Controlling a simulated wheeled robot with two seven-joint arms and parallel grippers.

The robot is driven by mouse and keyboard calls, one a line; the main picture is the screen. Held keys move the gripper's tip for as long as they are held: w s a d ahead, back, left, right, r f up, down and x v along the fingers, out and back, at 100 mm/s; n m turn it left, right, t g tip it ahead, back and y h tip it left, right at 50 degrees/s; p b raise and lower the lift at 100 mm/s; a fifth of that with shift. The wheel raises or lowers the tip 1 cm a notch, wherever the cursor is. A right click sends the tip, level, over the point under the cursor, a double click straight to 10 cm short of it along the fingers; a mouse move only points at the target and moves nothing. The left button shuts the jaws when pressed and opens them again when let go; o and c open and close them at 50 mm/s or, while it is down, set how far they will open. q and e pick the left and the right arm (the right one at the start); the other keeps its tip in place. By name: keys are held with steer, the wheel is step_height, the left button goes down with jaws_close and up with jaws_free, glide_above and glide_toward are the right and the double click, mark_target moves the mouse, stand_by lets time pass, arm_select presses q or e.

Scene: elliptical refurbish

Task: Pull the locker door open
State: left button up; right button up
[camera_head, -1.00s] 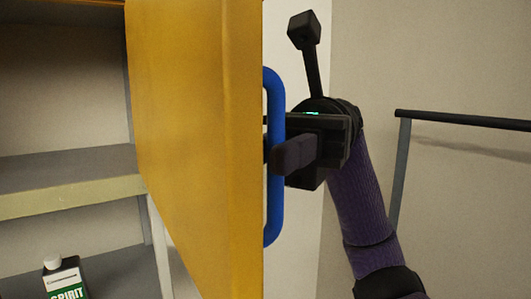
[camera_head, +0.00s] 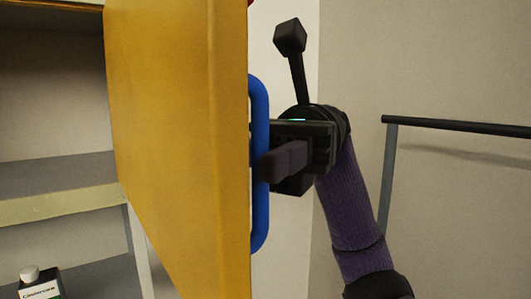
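The yellow locker door (camera_head: 178,130) stands swung open in the middle of the head view, with the locker's shelves visible to its left. A blue vertical bar handle (camera_head: 260,220) is mounted near the door's right edge. My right gripper (camera_head: 262,165) is at the middle of the handle, coming from the right. One finger overlaps the front of the bar, and a dark part shows behind it, so the gripper appears closed around the handle. The far finger is mostly hidden. My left gripper is not in view.
Grey shelves (camera_head: 60,177) are inside the locker. A bottle with a white cap (camera_head: 40,286) stands at the lower left, cut off by the frame. A dark rail (camera_head: 455,126) on a grey post runs along the wall at right.

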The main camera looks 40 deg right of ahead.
steer(key=v, duration=1)
steer(key=shift+p, duration=0.35)
steer(key=shift+s, duration=0.1)
